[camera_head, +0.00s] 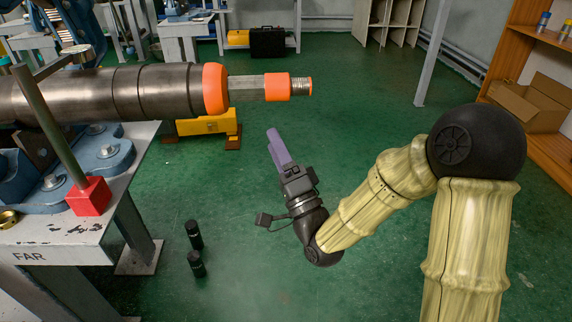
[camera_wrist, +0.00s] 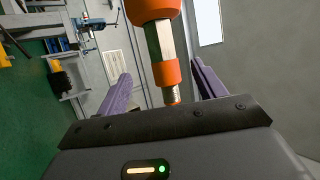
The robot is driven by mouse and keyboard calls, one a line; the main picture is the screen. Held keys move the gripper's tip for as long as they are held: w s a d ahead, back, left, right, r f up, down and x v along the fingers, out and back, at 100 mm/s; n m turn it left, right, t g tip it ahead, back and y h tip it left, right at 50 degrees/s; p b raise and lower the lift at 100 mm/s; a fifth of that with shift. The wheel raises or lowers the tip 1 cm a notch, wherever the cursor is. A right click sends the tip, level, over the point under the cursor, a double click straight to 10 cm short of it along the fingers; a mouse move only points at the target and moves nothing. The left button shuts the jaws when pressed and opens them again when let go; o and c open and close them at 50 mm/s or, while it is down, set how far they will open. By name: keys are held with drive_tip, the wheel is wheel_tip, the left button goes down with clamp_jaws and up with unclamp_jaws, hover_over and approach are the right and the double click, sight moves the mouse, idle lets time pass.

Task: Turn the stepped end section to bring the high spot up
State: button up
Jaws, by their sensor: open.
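A grey metal pipe (camera_head: 155,90) lies level in a blue vise at the left of the head view. Past an orange collar (camera_head: 215,89), its stepped end section (camera_head: 246,88) runs right as a narrower grey length with flat faces, then an orange band (camera_head: 277,87) and a threaded tip (camera_head: 301,87). My gripper (camera_head: 275,143) is open and empty, below the end section in the head view, its purple fingers pointing up. In the wrist view the end section (camera_wrist: 158,42) comes down between the spread fingers (camera_wrist: 160,88), apart from both. I cannot tell where its high spot is.
The vise bench (camera_head: 110,225) marked FAR fills the left, with a red block (camera_head: 88,196) on its edge carrying an upright rod. A yellow stand (camera_head: 208,125) is behind the pipe. Open green floor surrounds my gripper.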

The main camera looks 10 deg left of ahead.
drive_tip(key=v, duration=0.4)
drive_tip(key=shift+f, duration=0.1)
idle(0.3)
